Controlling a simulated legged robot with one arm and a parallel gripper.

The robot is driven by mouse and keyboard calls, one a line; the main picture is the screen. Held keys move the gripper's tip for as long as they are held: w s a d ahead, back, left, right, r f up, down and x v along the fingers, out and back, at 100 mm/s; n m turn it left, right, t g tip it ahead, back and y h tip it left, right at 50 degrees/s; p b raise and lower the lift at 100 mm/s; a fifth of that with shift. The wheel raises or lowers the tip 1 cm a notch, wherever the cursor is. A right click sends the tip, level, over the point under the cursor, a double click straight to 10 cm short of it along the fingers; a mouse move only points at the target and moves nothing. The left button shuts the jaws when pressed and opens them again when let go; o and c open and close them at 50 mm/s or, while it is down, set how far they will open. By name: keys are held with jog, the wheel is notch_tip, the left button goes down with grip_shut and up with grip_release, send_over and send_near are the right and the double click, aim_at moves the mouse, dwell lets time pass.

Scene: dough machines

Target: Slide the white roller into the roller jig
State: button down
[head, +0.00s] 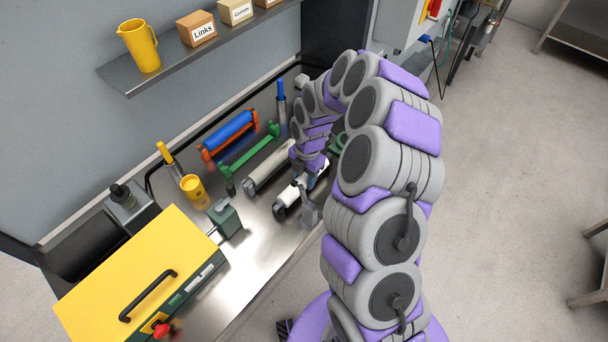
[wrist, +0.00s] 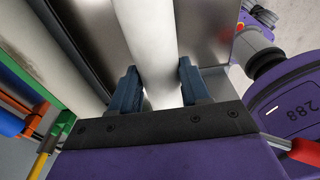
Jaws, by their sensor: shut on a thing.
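In the head view, a white roller (head: 286,195) with dark ends lies low over the steel bench near its front edge, tilted along the bench. My gripper (head: 309,178) is on it, partly hidden by my own arm. In the wrist view, the white roller (wrist: 146,40) runs between the two dark blue fingers of my gripper (wrist: 158,86), which are shut on it. A green frame (head: 250,150) with no roller in it stands farther back and looks like a jig; I cannot tell for sure which frame is the roller jig. The held roller's far end is hidden.
A thicker cream roller (head: 268,165) lies just behind the held one. A blue roller (head: 228,130) sits in an orange frame at the back. A yellow cup (head: 194,190) and a yellow-topped machine (head: 135,275) stand left. A shelf (head: 190,55) overhangs the back.

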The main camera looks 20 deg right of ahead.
jog(key=shift+f, duration=0.6)
dwell(0.4)
jog(key=shift+c, duration=1)
grip_release()
jog(key=shift+r, duration=0.4)
jog(key=shift+w+r, duration=0.1)
jog(key=shift+r, duration=0.25)
jog(key=shift+d+r+p, duration=0.2)
jog(key=shift+r+p, duration=0.4)
jog(key=shift+r, duration=0.9)
jog(key=shift+w+r, duration=0.15)
jog(key=shift+r, duration=0.35)
notch_tip(320, 180, up, 16)
jog(key=w+d+p, duration=0.1)
jog(key=p, duration=0.1)
jog(key=shift+d, duration=0.3)
